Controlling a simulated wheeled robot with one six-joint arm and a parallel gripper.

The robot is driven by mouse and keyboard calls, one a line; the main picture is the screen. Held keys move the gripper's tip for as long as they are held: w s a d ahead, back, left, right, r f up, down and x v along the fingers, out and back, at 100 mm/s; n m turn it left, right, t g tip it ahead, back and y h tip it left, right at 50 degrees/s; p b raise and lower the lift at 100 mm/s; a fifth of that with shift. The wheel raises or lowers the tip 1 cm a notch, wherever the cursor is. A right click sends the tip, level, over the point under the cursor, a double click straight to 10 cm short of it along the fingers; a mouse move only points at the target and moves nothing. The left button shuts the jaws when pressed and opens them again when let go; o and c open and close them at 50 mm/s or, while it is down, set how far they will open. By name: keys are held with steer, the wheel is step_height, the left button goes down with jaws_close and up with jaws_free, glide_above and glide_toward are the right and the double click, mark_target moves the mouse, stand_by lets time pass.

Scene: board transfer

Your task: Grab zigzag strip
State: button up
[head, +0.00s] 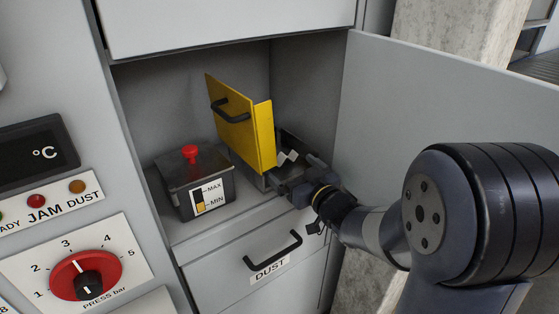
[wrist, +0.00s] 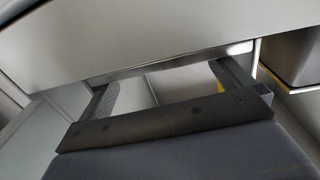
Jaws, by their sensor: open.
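A white zigzag strip (head: 287,157) shows in the head view inside the open compartment, just right of the yellow flap. It appears to sit at a dark metal housing (head: 293,142), and its lower part is hidden. My gripper (head: 291,176) is at the compartment's front, close in front of and below the strip. Whether it touches the strip cannot be told. In the wrist view my gripper (wrist: 168,84) is open, its two fingers spread apart. Pale flat surfaces show between and beyond them; I cannot tell whether any is the strip.
The yellow flap (head: 241,122) with a black handle stands open left of my gripper. A dark box (head: 176,187) with a red knob and a MAX/MIN gauge stands farther left. The DUST drawer (head: 235,265) is below. A grey door (head: 440,100) stands open at right.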

mark_target(283, 160)
steer(key=x, duration=0.4)
steer(key=shift+w+a, duration=0.1)
steer(key=shift+c, duration=0.3)
steer(key=c, duration=0.6)
